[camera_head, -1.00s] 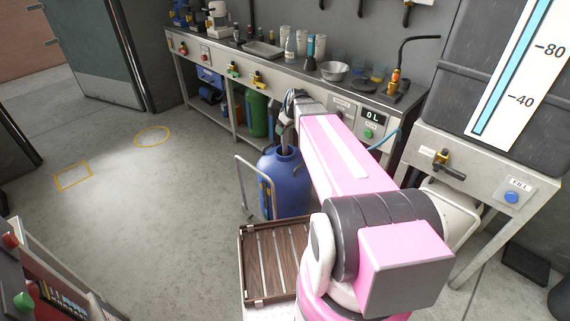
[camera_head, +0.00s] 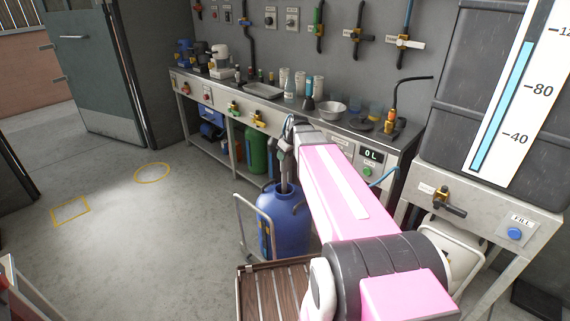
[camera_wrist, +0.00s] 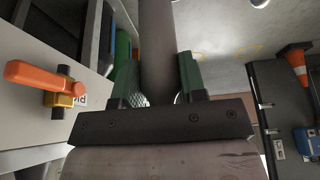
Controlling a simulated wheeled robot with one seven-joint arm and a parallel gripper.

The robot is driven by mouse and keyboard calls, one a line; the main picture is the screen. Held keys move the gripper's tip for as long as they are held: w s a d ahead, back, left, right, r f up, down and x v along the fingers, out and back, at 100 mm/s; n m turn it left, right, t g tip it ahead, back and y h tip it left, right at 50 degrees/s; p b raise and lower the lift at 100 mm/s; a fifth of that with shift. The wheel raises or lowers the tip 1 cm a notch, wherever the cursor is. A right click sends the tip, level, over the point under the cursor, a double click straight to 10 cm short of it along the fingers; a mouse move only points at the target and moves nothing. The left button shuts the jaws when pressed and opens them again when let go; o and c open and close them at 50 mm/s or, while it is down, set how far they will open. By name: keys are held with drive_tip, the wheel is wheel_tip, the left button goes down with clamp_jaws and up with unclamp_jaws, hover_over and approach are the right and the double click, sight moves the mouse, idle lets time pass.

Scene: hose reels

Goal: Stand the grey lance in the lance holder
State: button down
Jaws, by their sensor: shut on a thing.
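My gripper (camera_head: 285,160) hangs above the blue drum (camera_head: 284,225) in the head view. In the wrist view my gripper (camera_wrist: 160,80) has its green fingers closed on both sides of a thick grey cylinder, which looks like the grey lance (camera_wrist: 158,40). The lance runs up out of the top of that view. In the head view a grey piece below the fingers (camera_head: 284,182) reaches the drum's neck; I cannot tell whether it is in the mouth or in front of it. I cannot pick out the lance holder with certainty.
The drum stands by a cart handle (camera_head: 241,228) and a slatted wooden platform (camera_head: 270,285). A long bench (camera_head: 262,100) with cups and bowls lies behind. A gauged tank (camera_head: 455,130) stands right.

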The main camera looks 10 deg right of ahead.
wheel_tip(320, 180, up, 38)
drive_tip(key=shift+r, duration=0.25)
idle(2.8)
